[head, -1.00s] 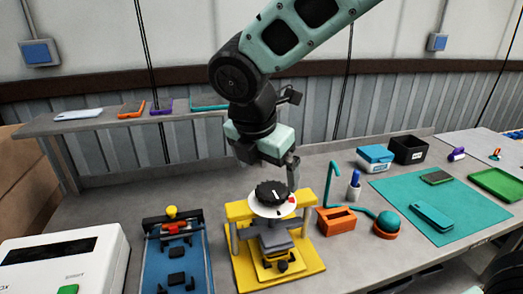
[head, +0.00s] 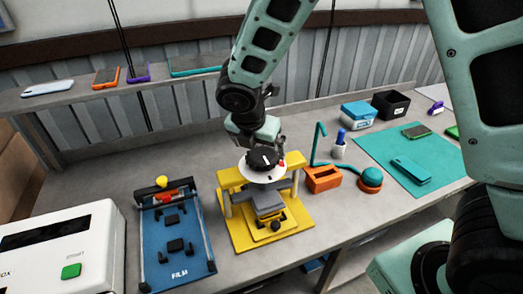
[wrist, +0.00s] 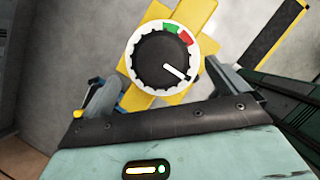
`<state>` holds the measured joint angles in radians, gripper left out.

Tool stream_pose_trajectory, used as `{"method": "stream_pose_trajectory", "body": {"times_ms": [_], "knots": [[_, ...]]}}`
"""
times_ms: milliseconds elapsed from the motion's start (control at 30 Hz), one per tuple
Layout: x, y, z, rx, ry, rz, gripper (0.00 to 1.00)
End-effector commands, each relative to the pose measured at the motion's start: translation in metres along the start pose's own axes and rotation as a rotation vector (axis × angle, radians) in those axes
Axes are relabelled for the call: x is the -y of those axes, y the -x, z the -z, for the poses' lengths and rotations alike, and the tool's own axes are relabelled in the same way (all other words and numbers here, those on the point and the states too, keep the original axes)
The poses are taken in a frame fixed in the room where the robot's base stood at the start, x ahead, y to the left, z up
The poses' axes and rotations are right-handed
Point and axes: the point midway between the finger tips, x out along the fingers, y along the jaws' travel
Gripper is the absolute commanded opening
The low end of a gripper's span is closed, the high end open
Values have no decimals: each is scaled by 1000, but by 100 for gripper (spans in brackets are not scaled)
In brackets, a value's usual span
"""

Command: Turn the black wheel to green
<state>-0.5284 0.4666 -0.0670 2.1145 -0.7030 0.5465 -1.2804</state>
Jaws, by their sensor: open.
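The black wheel (head: 264,158) with a ribbed rim lies on a white dial disc (head: 258,174) on top of the yellow stand (head: 240,231). In the wrist view the black wheel (wrist: 158,66) carries a white pointer line aimed to the lower right. The green mark (wrist: 170,28) and the red mark (wrist: 186,39) sit side by side on the disc's upper right edge; the pointer is on neither. My gripper (head: 260,145) is at the wheel, its fingertips partly hidden in the head view. In the wrist view its fingers stand wide apart; contact with the wheel cannot be told.
A blue film fixture (head: 176,250) and a white box machine (head: 62,252) stand to the left. An orange holder (head: 323,179) and a teal ball on an orange base (head: 371,180) are close on the right. Beyond them lies a teal mat (head: 435,147).

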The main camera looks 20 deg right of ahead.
Motion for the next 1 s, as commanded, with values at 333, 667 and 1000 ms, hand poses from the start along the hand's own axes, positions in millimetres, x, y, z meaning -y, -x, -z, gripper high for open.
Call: {"method": "stream_pose_trajectory", "body": {"times_ms": [333, 667, 1000], "knots": [[0, -39, 1, 0, 2, 0, 99], [0, -42, 0, 0, 0, -1, 96], [0, -41, 0, 0, -3, 1, 54]]}}
